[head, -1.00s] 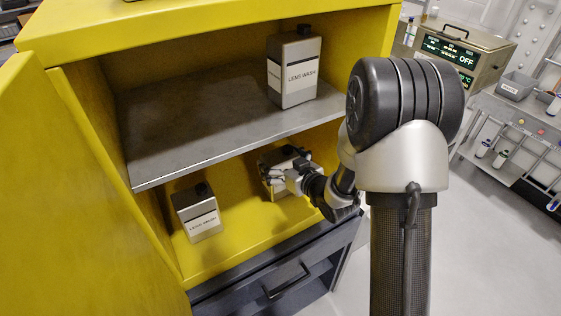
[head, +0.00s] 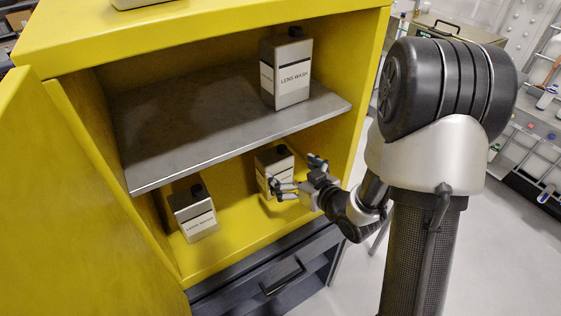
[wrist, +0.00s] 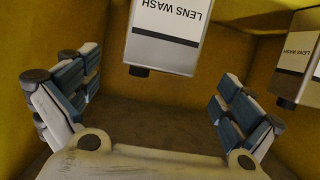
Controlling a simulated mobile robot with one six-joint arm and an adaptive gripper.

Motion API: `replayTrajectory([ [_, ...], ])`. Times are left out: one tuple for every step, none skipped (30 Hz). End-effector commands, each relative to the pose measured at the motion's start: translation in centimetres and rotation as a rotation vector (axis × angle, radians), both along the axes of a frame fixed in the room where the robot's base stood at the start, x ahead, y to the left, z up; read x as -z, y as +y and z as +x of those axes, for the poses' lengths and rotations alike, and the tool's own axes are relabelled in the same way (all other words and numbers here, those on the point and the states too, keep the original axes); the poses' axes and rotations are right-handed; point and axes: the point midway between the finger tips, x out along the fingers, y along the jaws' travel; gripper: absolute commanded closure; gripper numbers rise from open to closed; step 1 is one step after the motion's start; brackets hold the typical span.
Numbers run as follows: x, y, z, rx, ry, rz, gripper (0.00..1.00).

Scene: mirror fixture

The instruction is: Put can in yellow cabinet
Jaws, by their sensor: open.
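A grey-white can labelled LENS WASH (head: 271,162) stands upright on the lower floor of the yellow cabinet (head: 235,262), at the right. In the upside-down wrist view this can (wrist: 165,45) is ahead of the fingers, with a gap between. My gripper (head: 293,174) is at the cabinet's open front, its fingers spread and empty. It partly covers the can's lower right side in the head view. A second can (head: 193,213) stands at the left of the lower floor and shows at the right of the wrist view (wrist: 299,60). A third can (head: 286,70) stands on the grey shelf.
The grey shelf (head: 190,133) lies above my gripper. The yellow door (head: 65,200) is open at the left. A dark drawer (head: 285,281) is below the cabinet floor. Lab benches stand at the right. Open floor lies between.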

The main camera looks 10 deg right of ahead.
Motion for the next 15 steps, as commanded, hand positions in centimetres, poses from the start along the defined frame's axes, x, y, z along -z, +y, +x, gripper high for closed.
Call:
replayTrajectory([
  [-0.5,-0.4,-0.9,0.003,-0.001,0.002,0.00],
  [-0.6,-0.6,-1.3,0.004,0.001,0.002,0.00],
  [-0.7,-0.7,-1.8,0.003,0.001,0.001,0.00],
  [-0.8,-0.8,-2.1,0.001,0.001,0.000,0.00],
  [-0.9,-0.9,-2.4,0.001,0.001,0.000,0.00],
  [-1.0,-0.9,-2.7,0.001,0.000,0.001,0.00],
  [-1.0,-1.0,-2.8,0.001,0.000,0.000,0.00],
  [-1.1,-1.0,-2.9,0.002,0.002,-0.005,0.00],
  [-1.3,-1.1,-3.0,0.004,0.007,-0.016,0.00],
  [-1.5,-1.2,-2.9,0.008,0.013,-0.029,0.00],
  [-1.6,-1.4,-2.9,0.013,0.024,-0.048,0.00],
  [-2.0,-1.6,-2.8,0.026,0.044,-0.080,0.00],
  [-2.3,-1.9,-2.7,0.038,0.060,-0.108,0.00],
  [-2.7,-2.2,-2.7,0.054,0.082,-0.138,0.00],
  [-3.4,-2.8,-2.7,0.082,0.115,-0.181,0.00],
])
